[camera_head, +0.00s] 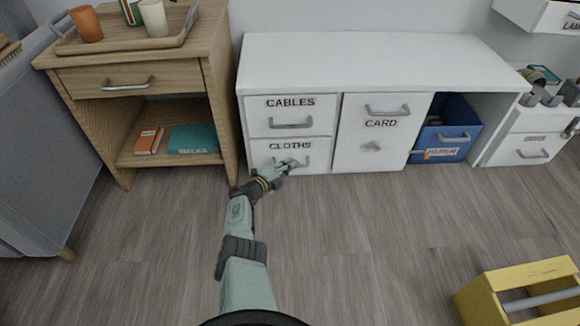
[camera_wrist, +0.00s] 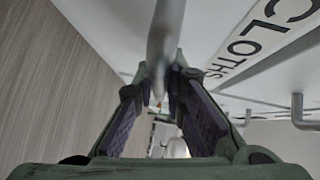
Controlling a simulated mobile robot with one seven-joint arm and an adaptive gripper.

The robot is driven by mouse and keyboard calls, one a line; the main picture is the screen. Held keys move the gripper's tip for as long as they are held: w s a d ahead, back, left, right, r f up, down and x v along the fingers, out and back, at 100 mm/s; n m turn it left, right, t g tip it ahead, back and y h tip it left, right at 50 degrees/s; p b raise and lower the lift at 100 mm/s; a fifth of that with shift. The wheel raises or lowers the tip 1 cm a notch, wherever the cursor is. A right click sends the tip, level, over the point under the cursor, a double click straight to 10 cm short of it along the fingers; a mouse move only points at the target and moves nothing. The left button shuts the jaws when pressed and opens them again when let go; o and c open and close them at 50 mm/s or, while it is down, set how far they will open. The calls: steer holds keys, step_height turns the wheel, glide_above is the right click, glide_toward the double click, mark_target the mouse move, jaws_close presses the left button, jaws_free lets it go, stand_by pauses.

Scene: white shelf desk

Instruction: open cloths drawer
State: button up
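The cloths drawer (camera_head: 262,160) is the lower left white drawer, with a black CLOTHS label; it looks shut, its front level with the cables drawer above. Its grey bar handle (camera_head: 304,162) is partly hidden behind my gripper (camera_head: 284,168). In the wrist view the CLOTHS label (camera_wrist: 255,45) is large at upper right. The grey handle bar (camera_wrist: 165,42) runs down from the top, between the two purple-padded fingers of my gripper (camera_wrist: 160,90). The fingers are apart, one on each side of the bar. I cannot tell whether they touch it.
The cables drawer (camera_head: 290,103) with its own handle is just above. The card door (camera_head: 378,150) and a blue paper bin (camera_head: 455,135) stand to the right. A wooden side table (camera_head: 215,75) is close on the left. A yellow toolbox (camera_head: 485,293) sits at front right; the middle floor is clear.

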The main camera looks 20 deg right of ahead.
jaws_close()
steer(key=shift+s, duration=0.1)
stand_by(0.3)
